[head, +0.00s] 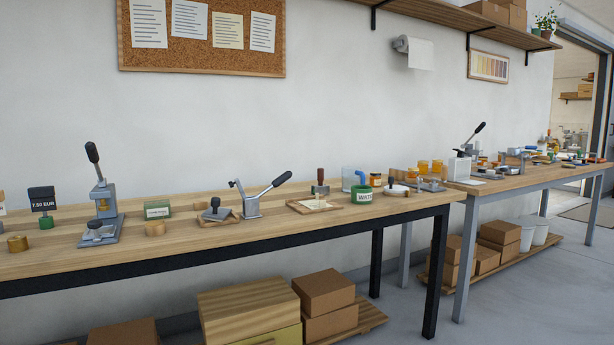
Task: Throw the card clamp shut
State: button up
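What looks like the card clamp (252,207) stands near the middle of the nearer wooden bench (180,252). It is a grey metal toggle device. Its lever slants up to the right and ends in a black handle (282,178). A short arm with a dark tip (235,184) points up to the left, raised off the bench. A small wooden block with a dark knob (215,211) sits just left of the clamp. I cannot make out a card in it. My gripper is not in view.
A grey lever press (101,205) stands on the bench's left part. A green box (157,209) is between it and the clamp. A second bench (520,180) stands further right. Bare floor (510,310) shows at lower right.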

aim_at(286, 175)
jog(key=z, duration=0.25)
jog(key=i, duration=1.55)
jog(key=u, duration=0.6)
